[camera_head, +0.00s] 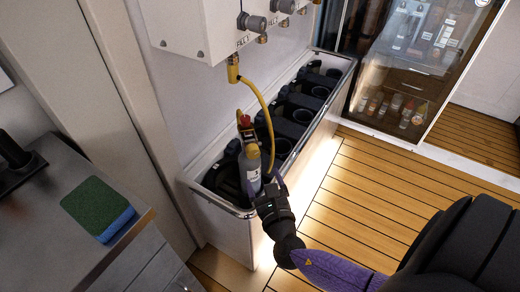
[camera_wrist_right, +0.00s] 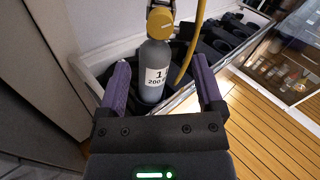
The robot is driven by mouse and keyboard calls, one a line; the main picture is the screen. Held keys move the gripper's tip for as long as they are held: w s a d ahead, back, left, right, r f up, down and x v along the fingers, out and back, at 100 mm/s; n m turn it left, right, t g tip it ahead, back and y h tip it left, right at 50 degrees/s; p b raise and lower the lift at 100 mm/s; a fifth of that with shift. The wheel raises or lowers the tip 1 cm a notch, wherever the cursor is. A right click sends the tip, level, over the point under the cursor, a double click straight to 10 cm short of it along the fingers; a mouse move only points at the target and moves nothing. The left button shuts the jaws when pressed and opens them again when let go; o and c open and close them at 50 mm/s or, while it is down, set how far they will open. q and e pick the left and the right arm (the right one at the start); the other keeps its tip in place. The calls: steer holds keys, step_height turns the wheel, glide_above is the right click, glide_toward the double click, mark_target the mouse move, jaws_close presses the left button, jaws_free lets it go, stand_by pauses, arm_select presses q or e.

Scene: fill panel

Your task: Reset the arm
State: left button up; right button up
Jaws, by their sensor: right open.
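My right gripper (camera_head: 266,186) is open at the near end of a long bin, its fingers on either side of a grey cylinder (camera_head: 250,172). In the right wrist view, the right gripper (camera_wrist_right: 161,88) has its two purple fingers apart, with gaps between them and the cylinder (camera_wrist_right: 154,78). The cylinder stands upright in the bin and bears a white label reading "1" and "200". A yellow hose (camera_head: 268,115) runs from a brass fitting on the white panel (camera_head: 205,30) down to the cylinder's top. My left gripper is not in view.
The bin (camera_head: 225,209) holds black round holders (camera_head: 300,112) along the wall. A grey counter (camera_head: 60,225) with a green and blue sponge (camera_head: 97,208) stands at left. A glass-fronted cabinet (camera_head: 405,75) stands at the back right. The wooden floor (camera_head: 400,170) is clear.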

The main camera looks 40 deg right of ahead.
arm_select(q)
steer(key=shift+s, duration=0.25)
arm_select(e)
steer(key=s+d+f+m+g+p, duration=0.1)
steer(key=s+f+m+g, duration=0.4)
steer(key=f, duration=0.3)
steer(key=s+d+f+m+g, duration=0.1)
steer(key=s+f+m+g, duration=0.2)
steer(key=s+f+m, duration=0.4)
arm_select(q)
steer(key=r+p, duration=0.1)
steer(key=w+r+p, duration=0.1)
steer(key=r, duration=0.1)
arm_select(e)
steer(key=s+a+f+m+g+y, duration=0.1)
steer(key=s+f+m+g, duration=0.2)
steer(key=s+m, duration=0.3)
steer(key=s+a+f+m+g+y, duration=0.2)
steer(key=s+m, duration=0.5)
steer(key=s, duration=0.5)
steer(key=s+a+f+m+g+y, duration=0.2)
steer(key=s+f+m+g, duration=0.2)
steer(key=s+m, duration=0.3)
steer(key=shift+s+f, duration=0.6)
steer(key=shift+s, duration=0.3)
